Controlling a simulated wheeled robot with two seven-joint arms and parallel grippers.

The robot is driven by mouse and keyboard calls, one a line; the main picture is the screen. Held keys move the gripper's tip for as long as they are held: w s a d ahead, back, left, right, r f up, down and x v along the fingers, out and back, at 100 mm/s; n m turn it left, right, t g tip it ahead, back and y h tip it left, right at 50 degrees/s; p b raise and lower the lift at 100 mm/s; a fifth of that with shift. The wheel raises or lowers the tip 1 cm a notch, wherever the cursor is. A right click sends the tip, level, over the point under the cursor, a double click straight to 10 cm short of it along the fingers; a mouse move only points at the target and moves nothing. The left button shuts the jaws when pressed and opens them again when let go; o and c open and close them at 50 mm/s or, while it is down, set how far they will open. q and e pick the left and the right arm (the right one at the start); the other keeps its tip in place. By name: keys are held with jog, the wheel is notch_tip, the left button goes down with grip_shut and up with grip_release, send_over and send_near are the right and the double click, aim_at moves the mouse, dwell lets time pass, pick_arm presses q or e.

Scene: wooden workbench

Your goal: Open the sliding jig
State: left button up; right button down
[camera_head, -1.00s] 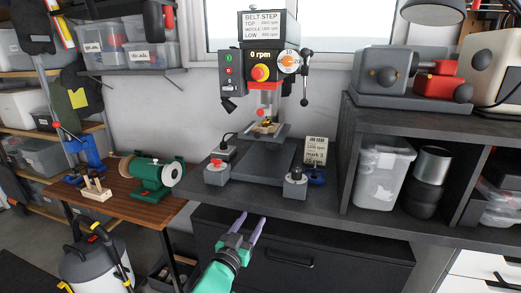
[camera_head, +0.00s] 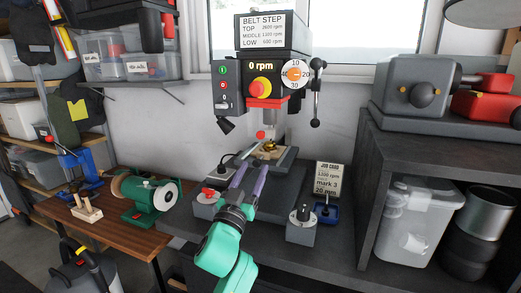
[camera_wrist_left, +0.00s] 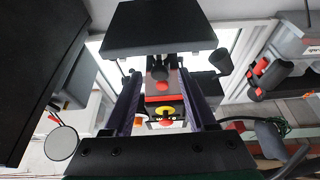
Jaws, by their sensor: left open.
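The drill press (camera_head: 268,75) stands at the back of the bench with a readout of 0 rpm. A small wooden piece (camera_head: 262,154) with a yellowish part lies on its table (camera_head: 284,160) under the chuck, probably at the jig; at this size I cannot make out the jig's sliding part or whether it is open. My left gripper (camera_head: 254,165) is open, with its two purple fingers apart and empty, just in front of that table. My right gripper is not in view.
A grey block with a red knob (camera_head: 208,193) sits left of my gripper. A grey block with a black knob (camera_head: 301,224), a blue holder (camera_head: 326,213) and a job card (camera_head: 329,178) are to the right. The green grinder (camera_head: 150,203) is far left; a dark shelf unit (camera_head: 370,200) bounds the right.

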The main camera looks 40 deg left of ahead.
aim_at(258, 161)
pick_arm(q)
jog(key=p+x, duration=0.1)
jog(key=x, duration=0.4)
jog(key=shift+w+r, duration=0.15)
jog(key=shift+w, duration=0.2)
jog(key=shift+w+a, duration=0.15)
jog(key=shift+w, duration=0.1)
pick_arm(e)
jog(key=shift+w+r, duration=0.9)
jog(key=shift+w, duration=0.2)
pick_arm(q)
jog(key=shift+c, duration=0.4)
grip_shut()
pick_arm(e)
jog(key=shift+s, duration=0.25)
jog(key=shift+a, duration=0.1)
